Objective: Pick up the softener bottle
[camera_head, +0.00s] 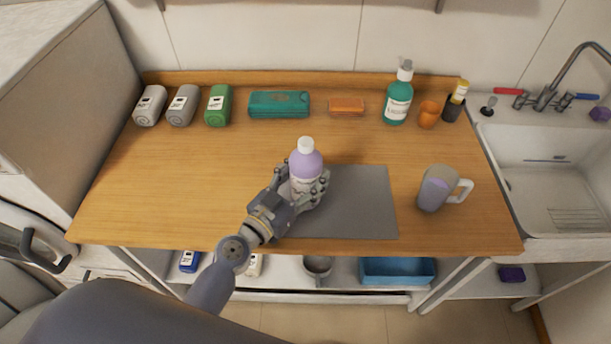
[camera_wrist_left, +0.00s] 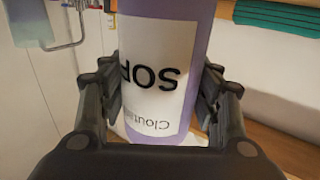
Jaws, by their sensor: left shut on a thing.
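The softener bottle (camera_head: 305,161) is light purple with a white cap and a white label. In the head view it is upright above or at the left edge of the grey mat (camera_head: 362,203); I cannot tell whether its base touches. My left gripper (camera_head: 308,188) is shut around the bottle's lower body. In the left wrist view the bottle (camera_wrist_left: 205,20) fills the middle, between the two fingers of the gripper (camera_wrist_left: 160,100), with its label facing the camera. My right gripper is not in view.
A grey pitcher (camera_head: 434,190) stands right of the mat. Along the back are grey and green bottles (camera_head: 218,106), a teal pack (camera_head: 279,104), an orange block (camera_head: 346,106), a green pump bottle (camera_head: 397,100) and an orange cup (camera_head: 428,115). A sink (camera_head: 550,205) is at right. The counter's left front is clear.

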